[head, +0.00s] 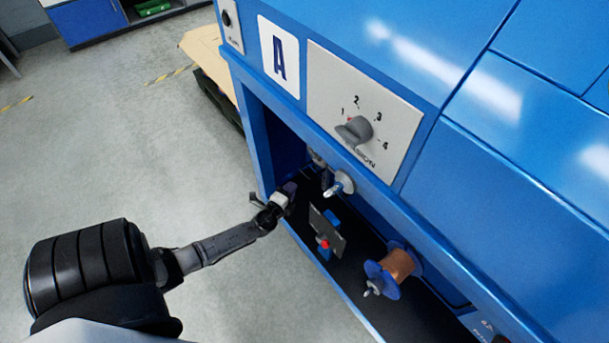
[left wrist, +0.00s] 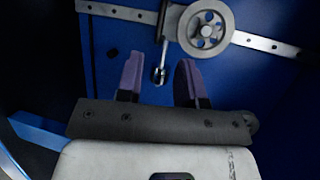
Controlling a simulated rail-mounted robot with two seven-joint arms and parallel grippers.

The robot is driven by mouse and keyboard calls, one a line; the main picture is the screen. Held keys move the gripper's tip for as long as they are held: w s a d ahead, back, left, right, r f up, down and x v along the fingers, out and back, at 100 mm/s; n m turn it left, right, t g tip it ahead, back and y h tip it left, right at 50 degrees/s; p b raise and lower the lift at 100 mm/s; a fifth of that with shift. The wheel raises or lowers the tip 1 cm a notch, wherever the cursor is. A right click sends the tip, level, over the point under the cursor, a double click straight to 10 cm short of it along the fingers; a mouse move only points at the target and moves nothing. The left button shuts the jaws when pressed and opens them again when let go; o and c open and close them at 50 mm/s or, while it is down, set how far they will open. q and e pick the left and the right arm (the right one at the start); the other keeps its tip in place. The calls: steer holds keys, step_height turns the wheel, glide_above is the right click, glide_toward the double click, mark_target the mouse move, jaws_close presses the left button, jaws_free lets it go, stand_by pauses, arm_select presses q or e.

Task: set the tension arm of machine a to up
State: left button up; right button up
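Machine A (head: 380,50) is a blue cabinet with an open lower bay. My left gripper (head: 289,189) reaches into the left end of this bay in the head view. In the left wrist view its two purple fingers (left wrist: 160,62) are open. A thin metal rod with a rounded end, apparently the tension arm (left wrist: 160,74), hangs down in that picture between the fingertips, with gaps on both sides. A grey pulley (left wrist: 226,24) with blue holes is beside its upper part. The head view does not show the arm clearly. My right gripper is not in view.
The bay also holds a white roller (head: 341,186), a dark plate with a red knob (head: 324,243) and a copper wire spool (head: 398,264). A tension dial (head: 354,130) is above the bay. A perforated metal rail (left wrist: 265,44) crosses the back. Open floor is at left.

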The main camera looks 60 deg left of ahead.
mark_target(305, 174)
arm_select(q)
steer(key=b+x, duration=0.3)
steer(key=x, duration=0.7)
steer(key=shift+w+a+f, duration=0.1)
steer(key=shift+w, duration=0.3)
steer(key=shift+c, duration=0.5)
jaws_close()
